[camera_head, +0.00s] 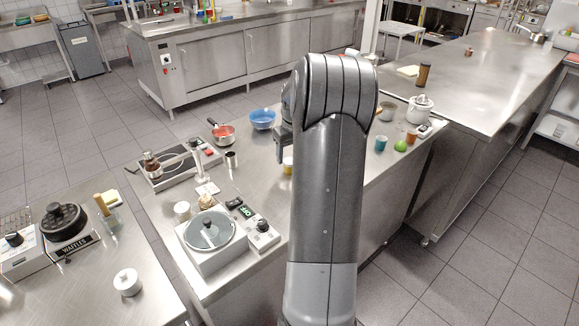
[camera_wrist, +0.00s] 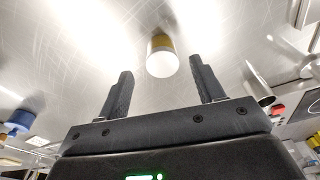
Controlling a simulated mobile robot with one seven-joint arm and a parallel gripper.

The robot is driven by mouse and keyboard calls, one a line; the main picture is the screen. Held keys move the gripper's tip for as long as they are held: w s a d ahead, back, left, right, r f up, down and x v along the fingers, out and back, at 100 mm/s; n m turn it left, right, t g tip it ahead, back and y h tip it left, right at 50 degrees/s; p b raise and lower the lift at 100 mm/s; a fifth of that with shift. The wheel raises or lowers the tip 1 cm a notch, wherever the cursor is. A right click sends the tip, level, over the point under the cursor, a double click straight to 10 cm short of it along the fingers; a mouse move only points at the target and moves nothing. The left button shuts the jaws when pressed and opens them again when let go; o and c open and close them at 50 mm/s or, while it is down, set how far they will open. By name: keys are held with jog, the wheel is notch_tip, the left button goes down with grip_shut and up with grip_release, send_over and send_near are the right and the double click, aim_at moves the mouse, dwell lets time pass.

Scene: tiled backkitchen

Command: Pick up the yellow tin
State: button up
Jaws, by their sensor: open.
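The yellow tin (camera_head: 288,168) stands on the steel counter in the head view, partly hidden behind my arm. In the wrist view the tin (camera_wrist: 161,58) shows a pale, whitish end and a yellow side. It lies ahead of my gripper (camera_wrist: 162,75), near the middle of the gap between the two dark fingers. The fingers are apart, with nothing held between them. In the head view my gripper (camera_head: 281,147) is mostly hidden by my arm, just above and beside the tin.
A blue bowl (camera_head: 262,119) and a red pan (camera_head: 222,134) stand behind and left of the tin. A metal cup (camera_head: 231,160) stands to its left. Right of my arm are a teal cup (camera_head: 381,143), a green item (camera_head: 400,146) and a white pot (camera_head: 419,109). Counter around the tin looks clear.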

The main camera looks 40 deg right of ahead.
aim_at(289, 160)
jog(key=f, duration=0.4)
jog(key=shift+w+a, duration=0.1)
jog(key=shift+w, duration=0.2)
jog(key=c, duration=1.1)
